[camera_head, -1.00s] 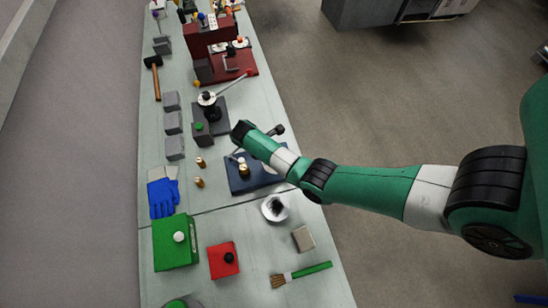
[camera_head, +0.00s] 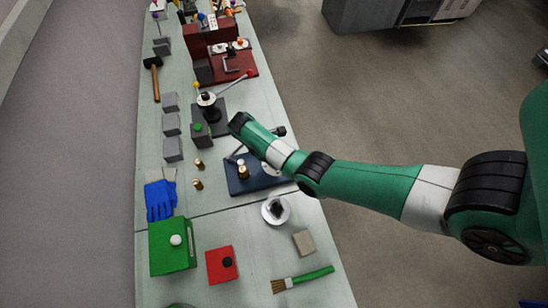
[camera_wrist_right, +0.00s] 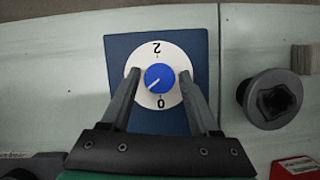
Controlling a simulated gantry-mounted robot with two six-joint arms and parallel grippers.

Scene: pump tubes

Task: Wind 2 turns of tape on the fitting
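A blue base plate (camera_head: 262,183) lies on the bench under my right forearm, with a small brass fitting (camera_head: 243,172) at its left part. In the right wrist view the blue plate (camera_wrist_right: 119,52) carries a white dial (camera_wrist_right: 160,55) marked 0 and 2, with a blue knob (camera_wrist_right: 160,78) at its centre. The knob's white line points to the lower left, near the 0. My right gripper (camera_wrist_right: 159,76) is open, its fingertips on either side of the knob with slim gaps of white showing. In the head view that gripper is hidden by the arm. My left gripper is not in view. I see no tape.
Blue gloves (camera_head: 160,200) and two brass pieces (camera_head: 198,164) are left. A lever device (camera_head: 208,110) stands beyond.

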